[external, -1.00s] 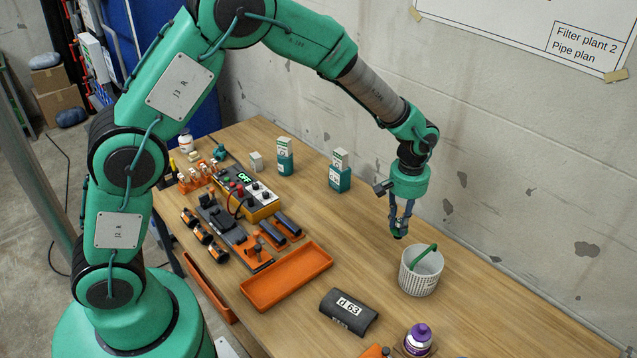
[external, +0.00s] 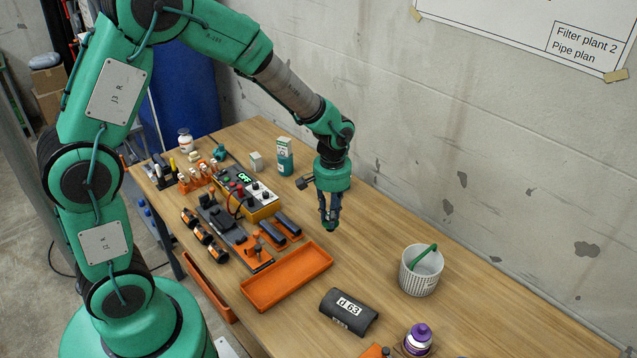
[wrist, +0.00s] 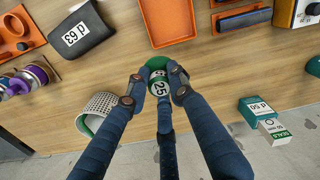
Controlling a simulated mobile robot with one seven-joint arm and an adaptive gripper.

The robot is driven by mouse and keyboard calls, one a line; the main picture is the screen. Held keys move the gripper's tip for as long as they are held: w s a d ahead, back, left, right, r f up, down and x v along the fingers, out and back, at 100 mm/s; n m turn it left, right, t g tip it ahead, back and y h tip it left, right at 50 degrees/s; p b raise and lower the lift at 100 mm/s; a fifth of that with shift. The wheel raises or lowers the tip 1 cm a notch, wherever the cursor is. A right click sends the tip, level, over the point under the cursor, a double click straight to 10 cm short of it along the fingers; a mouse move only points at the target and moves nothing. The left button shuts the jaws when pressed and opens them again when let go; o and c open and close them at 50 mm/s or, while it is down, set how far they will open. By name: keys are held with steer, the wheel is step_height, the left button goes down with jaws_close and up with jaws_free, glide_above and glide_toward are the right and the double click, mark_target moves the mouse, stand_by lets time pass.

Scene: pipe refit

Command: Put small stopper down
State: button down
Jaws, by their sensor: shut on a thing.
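My gripper (external: 331,226) is shut on the small stopper and hangs over the wooden table, right of the orange tray. In the wrist view my gripper (wrist: 153,84) has its fingertips closed around the small stopper (wrist: 159,88), which is green with a white label reading 25. The fingers cover part of the stopper. In the external view only a bit of dark green shows at the fingertips. The stopper seems to be above the table, but the exact gap cannot be told.
The orange tray (external: 287,277) is empty. A dark d 63 piece (external: 348,312) lies in front, and a white basket with a green handle (external: 421,274) stands at right. Teal-and-white boxes (external: 285,158) stand at the back. Bare table lies between my gripper and the basket.

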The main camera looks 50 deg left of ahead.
steer(key=shift+s+a, duration=0.3)
steer(key=shift+a, duration=0.05)
steer(key=shift+s+a+f, duration=0.1)
steer(key=shift+s+f, duration=0.1)
steer(key=shift+f, duration=0.15)
step_height(320, 180, down, 9)
steer(key=shift+w+f, duration=0.1)
steer(key=shift+w, duration=0.05)
steer(key=w+f+b, duration=0.1)
steer(key=w+b, duration=0.1)
steer(key=w, duration=1.4)
steer(key=shift+d+f+b, duration=0.25)
steer(key=shift+d+b, duration=0.05)
steer(key=shift+d, duration=0.05)
steer(key=shift+f, duration=0.1)
steer(key=shift+f+b, duration=0.55)
steer(key=shift+f, duration=1.1)
steer(key=shift+f, duration=0.2)
